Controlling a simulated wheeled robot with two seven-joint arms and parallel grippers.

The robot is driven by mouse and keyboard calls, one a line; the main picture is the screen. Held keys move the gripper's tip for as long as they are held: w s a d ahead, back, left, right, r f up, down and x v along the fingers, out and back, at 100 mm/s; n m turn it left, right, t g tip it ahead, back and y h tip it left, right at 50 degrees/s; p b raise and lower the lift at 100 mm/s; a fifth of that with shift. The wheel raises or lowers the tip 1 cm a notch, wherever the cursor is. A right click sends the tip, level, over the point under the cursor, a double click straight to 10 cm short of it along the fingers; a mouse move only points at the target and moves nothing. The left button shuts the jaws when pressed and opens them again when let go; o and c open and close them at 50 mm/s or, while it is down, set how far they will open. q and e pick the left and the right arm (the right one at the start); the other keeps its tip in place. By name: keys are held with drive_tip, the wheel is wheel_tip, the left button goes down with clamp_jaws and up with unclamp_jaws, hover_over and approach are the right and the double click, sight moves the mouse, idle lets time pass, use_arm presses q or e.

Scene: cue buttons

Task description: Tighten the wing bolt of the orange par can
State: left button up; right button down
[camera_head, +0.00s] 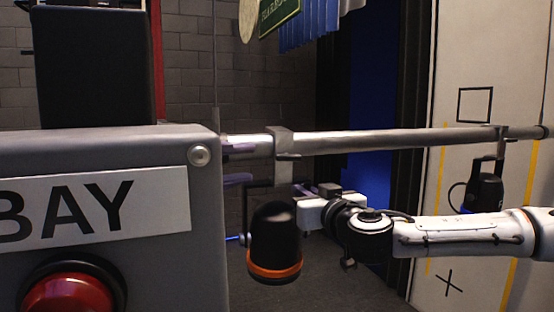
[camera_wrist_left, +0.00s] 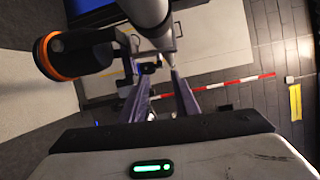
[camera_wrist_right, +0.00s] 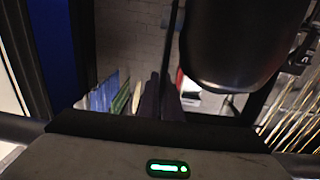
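The orange-banded black par can (camera_head: 274,240) hangs by a grey clamp (camera_head: 283,160) from a horizontal pipe (camera_head: 380,142). In the left wrist view the can (camera_wrist_left: 75,57) is at the upper left. A small tab (camera_head: 290,156) on the clamp may be the wing bolt; I cannot be sure. My left gripper (camera_head: 240,165) shows only purple fingertips from behind the grey box, left of the clamp. Its fingers (camera_wrist_left: 160,75) are apart beside the pipe, with nothing clearly held.
A grey box (camera_head: 120,150) marked BAY, with a red button (camera_head: 68,294), blocks the left foreground. Another par can (camera_head: 485,193), with a blue band, hangs farther right. A white panel (camera_head: 485,80) stands behind it. Open floor shows below the pipe.

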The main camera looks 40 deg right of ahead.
sight(281, 159)
use_arm(q)
drive_tip(key=d, duration=0.8)
drive_tip(key=shift+w+d+f, duration=0.15)
drive_tip(key=shift+w+d, duration=0.1)
drive_tip(key=shift+d, duration=0.1)
clamp_jaws()
